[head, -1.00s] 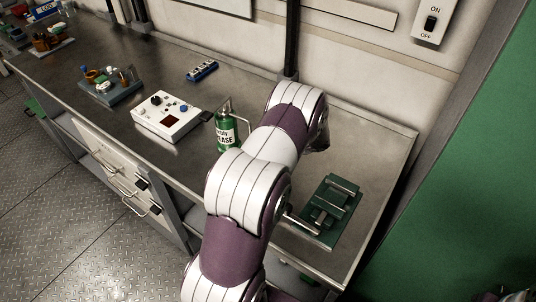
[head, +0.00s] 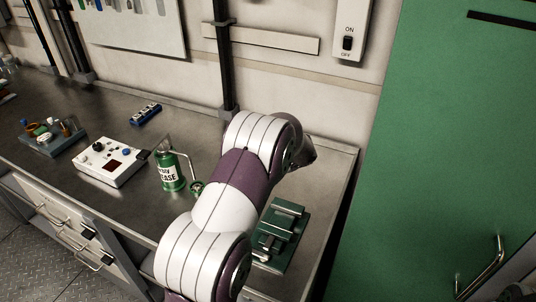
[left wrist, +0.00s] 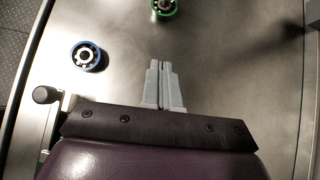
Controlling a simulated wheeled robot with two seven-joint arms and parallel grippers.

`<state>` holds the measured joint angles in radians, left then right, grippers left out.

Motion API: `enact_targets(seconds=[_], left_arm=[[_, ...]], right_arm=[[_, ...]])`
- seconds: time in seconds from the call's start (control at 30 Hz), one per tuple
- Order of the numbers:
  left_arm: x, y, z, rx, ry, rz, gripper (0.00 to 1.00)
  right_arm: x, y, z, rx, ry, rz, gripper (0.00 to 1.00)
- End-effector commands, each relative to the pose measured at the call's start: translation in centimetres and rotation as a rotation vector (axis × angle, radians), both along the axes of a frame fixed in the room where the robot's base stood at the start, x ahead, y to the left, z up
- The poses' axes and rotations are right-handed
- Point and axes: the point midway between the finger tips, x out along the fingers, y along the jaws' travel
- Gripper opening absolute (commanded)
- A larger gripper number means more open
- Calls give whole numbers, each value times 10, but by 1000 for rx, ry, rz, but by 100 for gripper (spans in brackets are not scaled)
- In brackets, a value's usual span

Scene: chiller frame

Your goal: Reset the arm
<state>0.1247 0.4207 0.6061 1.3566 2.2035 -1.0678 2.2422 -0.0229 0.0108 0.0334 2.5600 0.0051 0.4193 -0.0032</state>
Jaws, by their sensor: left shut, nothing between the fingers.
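My left arm (head: 215,210) comes up from the bottom of the head view and reaches over the bench. Its dark wrist end points right, and the fingers are hidden there. In the left wrist view my left gripper (left wrist: 161,68) is shut and empty, with its two grey fingertips together above the metal bench top. My right gripper is in neither view.
A green vise (head: 282,235) stands right of my arm. A green grease can (head: 168,172) and a green-rimmed bearing (head: 197,188) are at its left. A blue-rimmed bearing (left wrist: 86,56) lies near the fingers. Further left are a white control box (head: 110,162) and blue block (head: 146,114).

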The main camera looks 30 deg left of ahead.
Motion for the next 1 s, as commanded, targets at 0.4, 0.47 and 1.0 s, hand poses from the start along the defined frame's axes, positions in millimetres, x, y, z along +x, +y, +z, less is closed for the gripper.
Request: enact_targets(seconds=[0.4, 0.47, 1.0], left_arm=[[71, -34, 55, 212, 415, -1155, 0], [80, -80, 66, 377, 691, -1684, 0], [-165, -202, 17, -629, -747, 1254, 0]], right_arm=[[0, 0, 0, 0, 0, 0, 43], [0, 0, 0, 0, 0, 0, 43], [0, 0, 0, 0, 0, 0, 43]])
